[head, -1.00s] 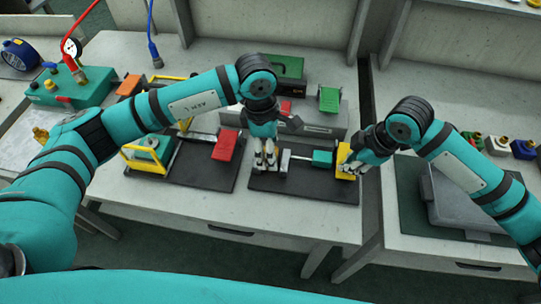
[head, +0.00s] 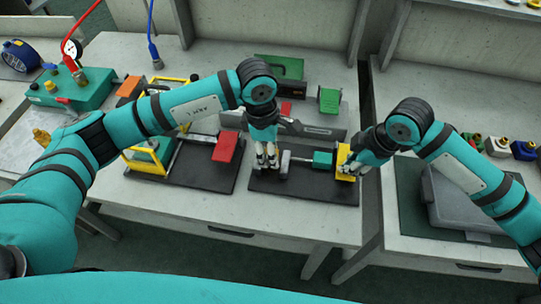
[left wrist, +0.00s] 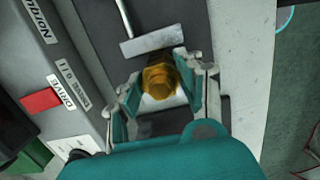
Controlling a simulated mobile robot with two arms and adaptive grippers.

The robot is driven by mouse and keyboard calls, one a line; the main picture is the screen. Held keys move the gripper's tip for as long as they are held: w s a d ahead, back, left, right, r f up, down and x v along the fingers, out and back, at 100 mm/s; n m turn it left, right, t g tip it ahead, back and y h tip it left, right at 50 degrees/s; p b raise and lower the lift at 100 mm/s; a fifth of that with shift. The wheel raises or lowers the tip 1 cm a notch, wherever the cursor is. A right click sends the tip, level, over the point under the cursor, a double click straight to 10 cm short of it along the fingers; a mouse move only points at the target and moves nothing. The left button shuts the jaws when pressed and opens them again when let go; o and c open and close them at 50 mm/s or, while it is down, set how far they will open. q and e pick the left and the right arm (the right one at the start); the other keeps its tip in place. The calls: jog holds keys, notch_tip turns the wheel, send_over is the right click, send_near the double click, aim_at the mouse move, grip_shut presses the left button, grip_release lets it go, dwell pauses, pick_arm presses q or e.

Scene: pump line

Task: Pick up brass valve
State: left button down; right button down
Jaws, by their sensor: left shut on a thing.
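The brass valve (left wrist: 160,80) shows in the left wrist view as a gold, hex-sided piece between the fingers of my left gripper (left wrist: 160,97). That gripper is shut on it. In the head view my left gripper (head: 266,163) points down at the left end of a black base plate, and its fingers hide the valve. My right gripper (head: 352,168) is at the plate's right end, at a yellow block (head: 343,156). Whether its fingers are shut on the block cannot be told.
A grey jaw with a rod (head: 285,163) stands just right of my left fingers, with a teal block (head: 322,159) beyond. A second fixture with a red block (head: 225,147) is to the left. A grey labelled rail (head: 325,132) runs behind. The front table strip is clear.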

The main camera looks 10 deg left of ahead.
pick_arm(q)
jog(key=shift+r, duration=0.1)
notch_tip(320, 180, up, 10)
dwell(0.4)
